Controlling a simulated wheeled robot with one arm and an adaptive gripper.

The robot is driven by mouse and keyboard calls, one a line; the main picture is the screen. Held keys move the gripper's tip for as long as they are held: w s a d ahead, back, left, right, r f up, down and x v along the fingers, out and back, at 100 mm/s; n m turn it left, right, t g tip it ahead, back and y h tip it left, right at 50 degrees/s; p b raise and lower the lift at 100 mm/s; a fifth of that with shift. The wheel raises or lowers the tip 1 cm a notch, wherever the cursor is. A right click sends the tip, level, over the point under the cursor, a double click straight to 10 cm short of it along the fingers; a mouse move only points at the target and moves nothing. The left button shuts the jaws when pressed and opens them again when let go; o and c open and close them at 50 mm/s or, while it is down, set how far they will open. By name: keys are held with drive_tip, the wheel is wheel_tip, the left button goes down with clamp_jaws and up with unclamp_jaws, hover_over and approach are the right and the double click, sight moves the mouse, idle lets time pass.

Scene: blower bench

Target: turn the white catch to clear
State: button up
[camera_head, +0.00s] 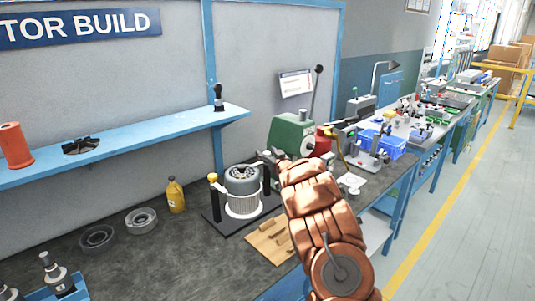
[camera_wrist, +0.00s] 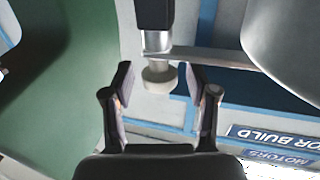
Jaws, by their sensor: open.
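In the wrist view, an off-white round piece (camera_wrist: 160,75), which looks like the white catch, sits at the end of a metal collar and dark post (camera_wrist: 154,15). My gripper (camera_wrist: 160,80) is open, with one finger on each side of this piece. Gaps show between the piece and both fingers, so it is not gripped. A flat metal bar (camera_wrist: 215,57) runs right from the collar. In the head view my gripper (camera_head: 268,161) is small and partly hidden by my arm, beside the green machine (camera_head: 291,131). I cannot make out the white piece there.
A wound motor part (camera_head: 243,185) stands on a black base left of my arm, with a yellow-topped post (camera_head: 212,178) beside it. A wooden tray (camera_head: 268,241) lies in front. A yellow bottle (camera_head: 175,195) and grey rings (camera_head: 141,220) are farther left.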

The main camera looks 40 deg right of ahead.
clamp_jaws()
idle(0.5)
